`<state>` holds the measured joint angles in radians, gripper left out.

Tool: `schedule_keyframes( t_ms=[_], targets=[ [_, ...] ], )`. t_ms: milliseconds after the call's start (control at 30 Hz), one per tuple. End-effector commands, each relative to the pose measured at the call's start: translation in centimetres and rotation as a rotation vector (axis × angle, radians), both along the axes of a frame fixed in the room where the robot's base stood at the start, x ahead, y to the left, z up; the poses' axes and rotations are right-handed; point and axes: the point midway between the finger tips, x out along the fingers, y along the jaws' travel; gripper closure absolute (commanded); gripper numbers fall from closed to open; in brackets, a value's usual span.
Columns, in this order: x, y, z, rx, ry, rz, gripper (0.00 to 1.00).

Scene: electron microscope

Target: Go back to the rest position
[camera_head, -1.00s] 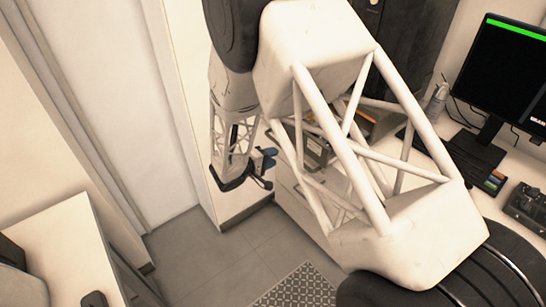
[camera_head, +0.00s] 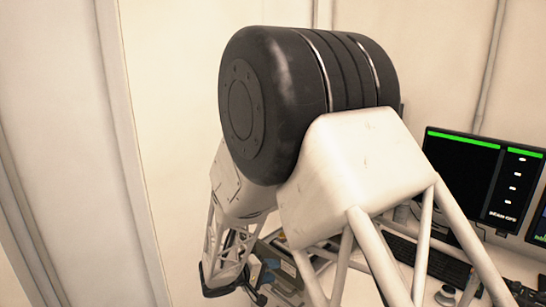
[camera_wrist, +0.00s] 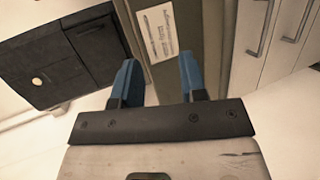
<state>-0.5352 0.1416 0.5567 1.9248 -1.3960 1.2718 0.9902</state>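My gripper (camera_wrist: 158,62) shows in the wrist view with its two blue fingers well apart and nothing between them. In the head view my gripper (camera_head: 266,273) is small and low, partly hidden by my own arm, which fills the middle of the picture. My gripper touches nothing that I can make out.
At the right of the head view a monitor (camera_head: 460,180) with a green bar stands on a desk, with a keyboard (camera_head: 432,262) in front. The wrist view shows a dark cabinet (camera_wrist: 75,55), a paper label (camera_wrist: 157,32) and light drawers (camera_wrist: 275,35). Pale walls lie left.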

Motion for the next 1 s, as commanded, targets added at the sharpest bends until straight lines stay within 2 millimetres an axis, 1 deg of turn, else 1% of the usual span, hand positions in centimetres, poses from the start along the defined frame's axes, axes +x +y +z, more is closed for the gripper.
schedule_keyframes(
  t_ms=[33,100,267,500,700,1000],
  targets=[
    [-0.5,-1.4,1.3,0.020,0.011,-0.034,0.61],
    [-1.4,-2.9,2.8,0.049,0.033,-0.074,0.61],
    [-3.7,-6.4,5.8,0.121,0.083,-0.163,0.61],
    [-7.7,-10.8,9.7,0.249,0.147,-0.274,0.61],
    [-11.4,-13.8,12.6,0.369,0.188,-0.346,0.61],
    [-17.3,-17.0,16.1,0.567,0.227,-0.422,0.61]
  ],
)
